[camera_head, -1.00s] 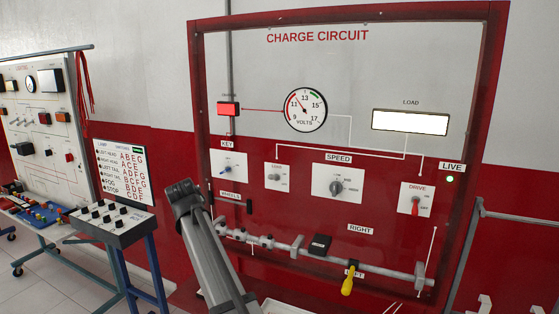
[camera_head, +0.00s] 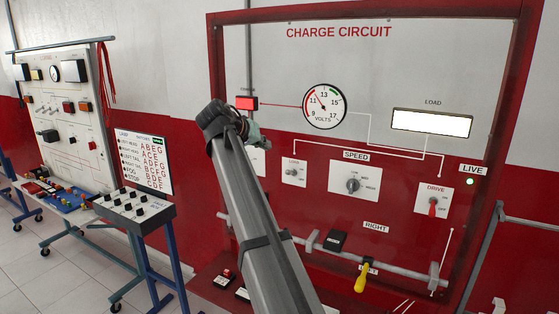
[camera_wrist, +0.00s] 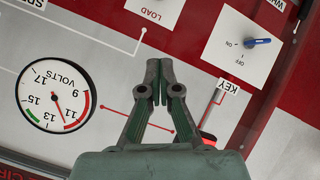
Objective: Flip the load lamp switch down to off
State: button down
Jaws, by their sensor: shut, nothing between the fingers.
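The load switch plate (camera_head: 294,173) is a small white plate with a grey switch, left of the speed knob on the charge circuit board. The lever's position is too small to tell. In the wrist view the load plate (camera_wrist: 155,12) shows upside down, cut off by the top edge, with its lever out of frame. The load lamp (camera_head: 431,123) is lit white. My gripper (camera_wrist: 158,75) is shut and empty, in front of the board below that plate in the wrist view. In the head view my arm mostly hides the gripper, which is up and left of the plate.
The speed knob (camera_head: 353,185) and red drive switch (camera_head: 432,207) are to the right. The blue key switch (camera_wrist: 260,42) is beside the load plate. The voltmeter (camera_head: 324,105) is above. A bar with a yellow handle (camera_head: 363,278) crosses below.

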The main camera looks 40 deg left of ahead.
jog(key=p, duration=0.3)
send_over(290, 173)
jog(key=s+a, duration=0.1)
jog(key=a, duration=0.3)
notch_tip(290, 173, down, 4)
jog(key=f, duration=0.1)
jog(key=d+f+p, duration=0.1)
jog(key=f, duration=0.1)
jog(key=d+f+p, duration=0.1)
jog(key=shift+s+d+f, duration=0.1)
jog(key=shift+s+f, duration=0.05)
jog(key=shift+f, duration=0.1)
jog(key=shift+d+f, duration=0.1)
jog(key=shift+f, duration=0.05)
